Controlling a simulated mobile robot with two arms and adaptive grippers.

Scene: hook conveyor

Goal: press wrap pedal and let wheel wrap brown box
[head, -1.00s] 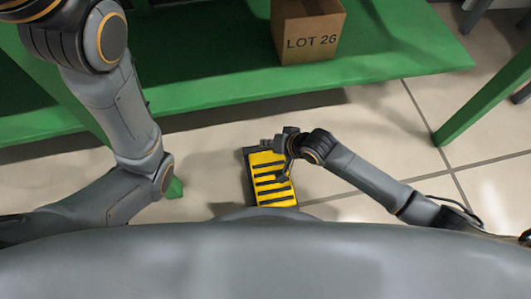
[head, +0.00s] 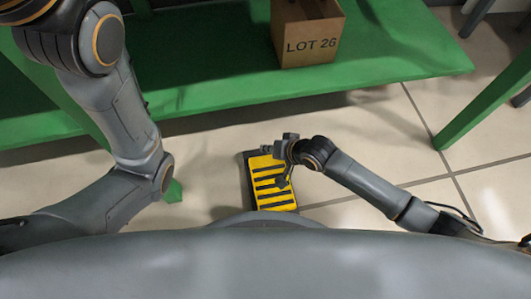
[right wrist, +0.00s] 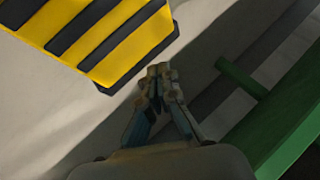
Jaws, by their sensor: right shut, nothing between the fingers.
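The wrap pedal (head: 264,190) is a yellow plate with black stripes on the floor, in the middle of the head view. It also shows at the upper left of the right wrist view (right wrist: 128,62). A brown box (head: 309,42) marked LOT 26 stands on a green shelf at the top. The wheel and my left gripper are not in view.
The green shelf (head: 215,92) runs across the upper part of the head view. A green leg (head: 485,103) stands at the right. Tiled floor (head: 385,130) lies bare between the shelf and my right arm.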

